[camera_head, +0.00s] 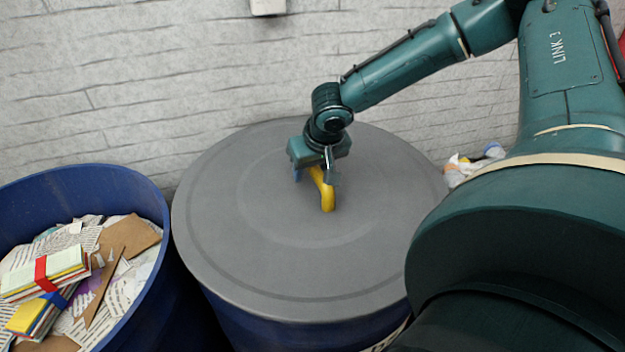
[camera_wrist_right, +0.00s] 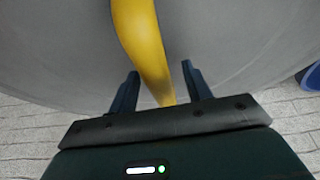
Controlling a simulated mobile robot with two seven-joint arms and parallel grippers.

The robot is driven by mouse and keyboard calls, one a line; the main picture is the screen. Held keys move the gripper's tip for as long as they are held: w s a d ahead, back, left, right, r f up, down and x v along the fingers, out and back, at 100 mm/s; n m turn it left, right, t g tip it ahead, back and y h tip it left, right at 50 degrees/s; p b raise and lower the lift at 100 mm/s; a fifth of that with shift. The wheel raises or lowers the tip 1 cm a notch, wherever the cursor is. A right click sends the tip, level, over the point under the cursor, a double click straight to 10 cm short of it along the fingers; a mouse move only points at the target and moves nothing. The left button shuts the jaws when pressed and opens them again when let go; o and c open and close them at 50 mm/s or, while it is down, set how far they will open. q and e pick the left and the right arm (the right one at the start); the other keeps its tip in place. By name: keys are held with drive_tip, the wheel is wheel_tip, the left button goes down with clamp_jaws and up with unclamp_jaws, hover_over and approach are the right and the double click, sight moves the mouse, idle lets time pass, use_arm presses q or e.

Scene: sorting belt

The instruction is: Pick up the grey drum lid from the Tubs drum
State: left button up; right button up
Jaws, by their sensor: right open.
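The grey drum lid (camera_head: 240,235) lies flat on a blue drum (camera_head: 290,330) in the middle of the head view. A yellow handle (camera_head: 328,200) stands up at the lid's middle. My right gripper (camera_head: 314,176) is over the lid at the handle. In the right wrist view the gripper (camera_wrist_right: 157,75) is open, with one finger on each side of the yellow handle (camera_wrist_right: 142,35); gaps show between fingers and handle. The drum's label is mostly hidden by my arm, so its name cannot be read. My left gripper is not in view.
An open blue drum (camera_head: 150,215) with paper, cardboard and strapped bundles (camera_head: 45,272) stands close at the left. Crumpled white material (camera_head: 470,165) shows at the right behind my arm. A pale brick-patterned wall (camera_head: 150,80) runs behind the drums.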

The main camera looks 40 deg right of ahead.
drive_tip(key=shift+f, duration=0.1)
drive_tip(key=shift+c, duration=0.6)
clamp_jaws()
idle(1.0)
drive_tip(key=shift+w, duration=0.1)
